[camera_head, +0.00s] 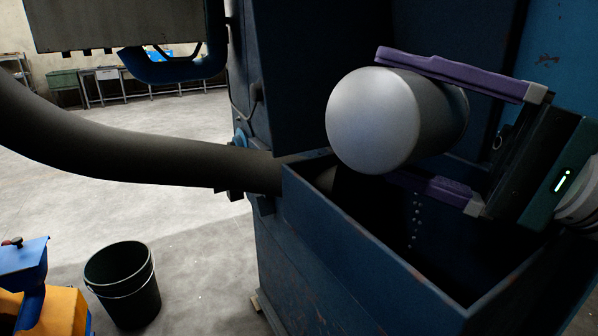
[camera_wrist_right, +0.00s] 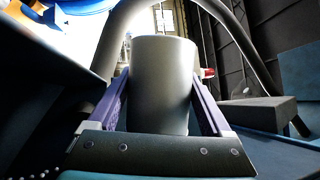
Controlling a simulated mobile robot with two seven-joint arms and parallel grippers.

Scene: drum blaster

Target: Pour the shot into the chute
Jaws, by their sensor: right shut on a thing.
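My right gripper (camera_head: 390,118) comes in from the right, its purple fingers shut on the sides of a grey metal can (camera_head: 375,120). The can lies on its side in the head view, over the open blue chute (camera_head: 335,265), with a smooth round end facing me. Its far end is hidden. Several small pale dots (camera_head: 416,220) show below it against the dark chute interior; I cannot tell whether they are falling shot or rivets. In the right wrist view the can (camera_wrist_right: 165,85) sits between both fingers. My left gripper is not in view.
A thick dark hose (camera_head: 120,155) runs from the left to the blue machine (camera_head: 285,75) behind the chute. A black bucket (camera_head: 123,285) stands on the floor. An orange and blue object (camera_head: 40,305) is at the lower left. The floor between is mostly clear.

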